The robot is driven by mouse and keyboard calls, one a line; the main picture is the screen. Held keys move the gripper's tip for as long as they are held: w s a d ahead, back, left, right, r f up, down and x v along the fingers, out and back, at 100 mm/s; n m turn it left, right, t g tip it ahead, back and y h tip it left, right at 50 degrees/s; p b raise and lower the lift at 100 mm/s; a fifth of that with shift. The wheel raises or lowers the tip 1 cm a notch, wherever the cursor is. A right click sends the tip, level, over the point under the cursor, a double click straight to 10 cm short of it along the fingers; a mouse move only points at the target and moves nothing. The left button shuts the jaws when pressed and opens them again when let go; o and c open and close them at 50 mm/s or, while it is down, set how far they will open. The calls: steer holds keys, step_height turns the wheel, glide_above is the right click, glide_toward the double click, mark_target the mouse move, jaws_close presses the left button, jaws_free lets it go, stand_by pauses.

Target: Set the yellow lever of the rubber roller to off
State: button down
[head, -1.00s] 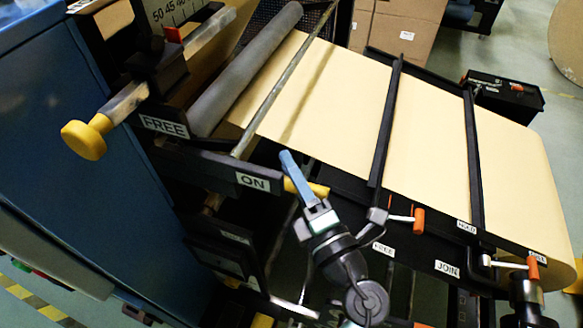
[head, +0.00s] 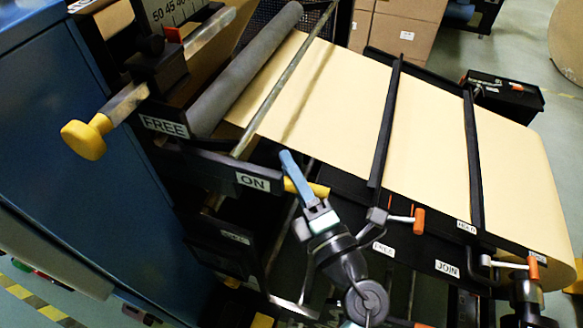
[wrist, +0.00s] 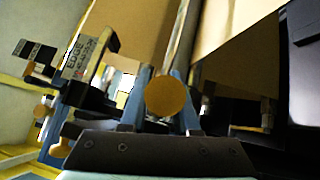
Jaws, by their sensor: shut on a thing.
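The yellow lever (head: 312,189) of the rubber roller sticks out to the right of the white ON label (head: 252,181) in the head view. The grey rubber roller (head: 245,70) lies above it, across the start of the kraft paper. My gripper (head: 291,172), with blue fingers, is shut on the lever. In the wrist view the lever's round yellow end (wrist: 167,96) sits between the two blue fingers of my gripper (wrist: 163,100). The fingers hide part of the lever. No OFF label is readable.
Orange-tipped handles (head: 419,221) lie right of my arm, along the paper table's edge. The blue cabinet (head: 70,170) closes off the left. Cardboard boxes (head: 400,30) stand behind.

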steer(key=shift+f, duration=0.1)
step_height(320, 180, down, 3)
steer(key=m+t+b, duration=0.1)
steer(key=b, duration=0.4)
steer(key=shift+a+m, duration=0.1)
steer(key=shift+m, duration=0.3)
steer(key=f+m+t+h+b, duration=0.1)
steer(key=m+t+b, duration=0.1)
steer(key=b, duration=0.4)
steer(key=a+f+m+t+h+b, duration=0.1)
steer(key=f+m+t+b, duration=0.1)
steer(key=b, duration=0.4)
steer(key=a+f+m+t+h+b, duration=0.1)
steer(key=m+b, duration=0.2)
steer(key=b, duration=0.3)
steer(key=shift+w+a+f+m+t, duration=0.1)
steer(key=shift+w+f+m+t, duration=0.25)
steer(key=shift+w+m+t, duration=0.05)
steer(key=shift+a+r+m+h+b, duration=0.1)
steer(key=shift+m+h+b, duration=0.2)
steer(key=shift+b, duration=0.15)
steer(key=c, duration=0.7)
jaws_free()
steer(key=shift+r, duration=0.1)
steer(key=shift+o, duration=0.2)
